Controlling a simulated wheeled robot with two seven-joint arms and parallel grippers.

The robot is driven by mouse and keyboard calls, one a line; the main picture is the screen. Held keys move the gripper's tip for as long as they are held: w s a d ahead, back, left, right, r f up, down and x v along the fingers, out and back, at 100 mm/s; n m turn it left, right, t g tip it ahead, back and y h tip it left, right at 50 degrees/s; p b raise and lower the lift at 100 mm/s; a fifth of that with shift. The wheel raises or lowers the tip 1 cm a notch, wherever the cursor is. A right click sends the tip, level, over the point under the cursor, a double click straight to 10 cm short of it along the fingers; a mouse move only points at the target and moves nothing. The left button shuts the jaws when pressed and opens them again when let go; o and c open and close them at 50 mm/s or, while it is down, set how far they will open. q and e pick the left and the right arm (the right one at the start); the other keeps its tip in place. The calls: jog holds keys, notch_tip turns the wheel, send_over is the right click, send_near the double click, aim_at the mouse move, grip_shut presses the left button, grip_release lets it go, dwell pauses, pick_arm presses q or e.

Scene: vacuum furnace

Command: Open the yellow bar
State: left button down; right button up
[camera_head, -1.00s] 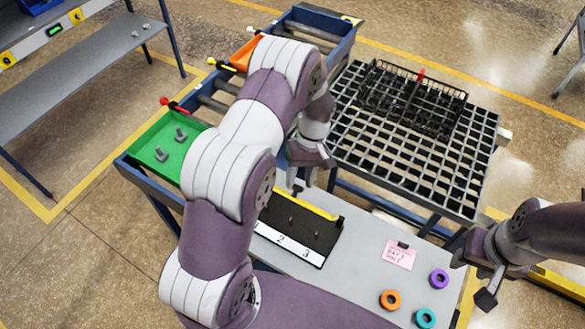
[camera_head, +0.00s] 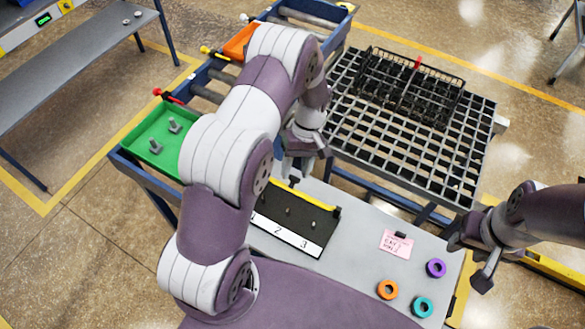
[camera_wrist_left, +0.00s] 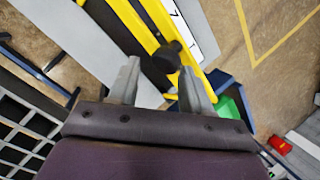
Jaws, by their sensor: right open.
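The yellow bar (camera_head: 318,198) runs along the far edge of a black board (camera_head: 305,225) with a white numbered strip. In the left wrist view the yellow bar (camera_wrist_left: 137,22) runs diagonally, with a black knob (camera_wrist_left: 167,58) beside it. My left gripper (camera_head: 293,176) is over the bar's left end, which my arm partly hides. In the left wrist view my left gripper's fingers (camera_wrist_left: 158,72) are apart, with the knob between or just beyond their tips; contact cannot be told. My right gripper (camera_head: 468,262) is open and empty at the table's right edge.
A green tray (camera_head: 158,135) with bolts lies left, an orange tray (camera_head: 240,42) behind it. A dark grate (camera_head: 465,165) carries a wire basket (camera_head: 410,90). Orange (camera_head: 387,289), purple (camera_head: 436,268) and teal (camera_head: 423,307) rings and a pink note (camera_head: 396,243) lie on the grey table.

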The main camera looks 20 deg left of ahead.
pick_arm(q)
jog(key=shift+w+d+f, duration=0.15)
jog(key=shift+d+f, duration=0.1)
jog(key=shift+f, duration=0.2)
pick_arm(e)
jog(key=shift+f, duration=0.15)
pick_arm(q)
jog(key=c, duration=0.8)
grip_release()
jog(key=shift+w, duration=0.6)
pick_arm(e)
jog(key=shift+w, duration=0.7)
pick_arm(q)
jog(key=shift+w, duration=0.1)
pick_arm(e)
jog(key=shift+w+d+f, duration=0.1)
jog(key=shift+w, duration=0.05)
pick_arm(q)
jog(key=shift+r, duration=0.1)
jog(key=shift+r, duration=0.1)
